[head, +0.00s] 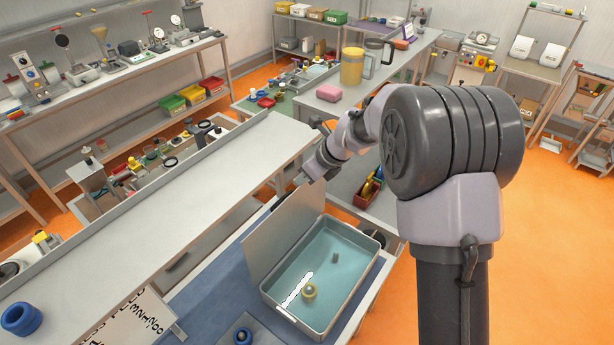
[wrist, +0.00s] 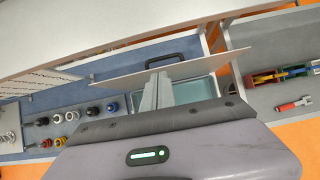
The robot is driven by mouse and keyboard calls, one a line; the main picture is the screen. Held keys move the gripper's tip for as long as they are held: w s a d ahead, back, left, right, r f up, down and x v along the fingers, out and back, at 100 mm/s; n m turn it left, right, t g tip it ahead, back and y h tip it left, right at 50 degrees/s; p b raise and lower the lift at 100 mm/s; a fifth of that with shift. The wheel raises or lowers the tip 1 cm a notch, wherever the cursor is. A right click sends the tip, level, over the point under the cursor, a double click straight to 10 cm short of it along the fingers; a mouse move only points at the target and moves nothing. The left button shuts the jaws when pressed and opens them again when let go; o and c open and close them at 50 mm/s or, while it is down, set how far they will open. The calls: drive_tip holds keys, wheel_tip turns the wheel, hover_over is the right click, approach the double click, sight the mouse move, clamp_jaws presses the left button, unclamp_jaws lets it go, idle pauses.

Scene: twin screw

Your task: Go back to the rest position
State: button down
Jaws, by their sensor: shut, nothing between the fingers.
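My gripper (wrist: 157,88) shows in the wrist view with its two grey fingers shut together and nothing between them. In the head view my arm reaches out to the left, and its far end hangs near the upright panel of a tray; the fingers are too small to make out there. The blue-lined tray (head: 350,283) stands on the bench below the arm. Its pale panel (head: 283,232) stands up along the left side. In the wrist view the panel (wrist: 195,68) lies behind my fingers and hides part of the tray.
A cream ring (head: 309,292) and a small grey piece (head: 335,258) lie in the tray. A long pale shelf (head: 150,220) runs left of the arm. A red bin (head: 368,192) stands beyond the tray. Orange floor (head: 550,250) is open on the right.

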drive_tip(key=s+d+f+n+h+b, duration=0.1)
drive_tip(key=s+d+f+n+b, duration=0.2)
drive_tip(key=s+f+n+b, duration=0.4)
drive_tip(key=s+d+f+n+t+h+b, duration=0.1)
drive_tip(key=s+d+f+n+b, duration=0.3)
drive_tip(key=s+b, duration=1.2)
drive_tip(key=s+d+f+n+t+h+b, duration=0.1)
drive_tip(key=s+d+f+n+b, duration=0.3)
drive_tip(key=s+f+n+b, duration=0.6)
wheel_tip(320, 180, down, 2)
drive_tip(key=s+b, duration=0.2)
drive_tip(key=b, duration=0.4)
drive_tip(key=shift+d+f, duration=0.2)
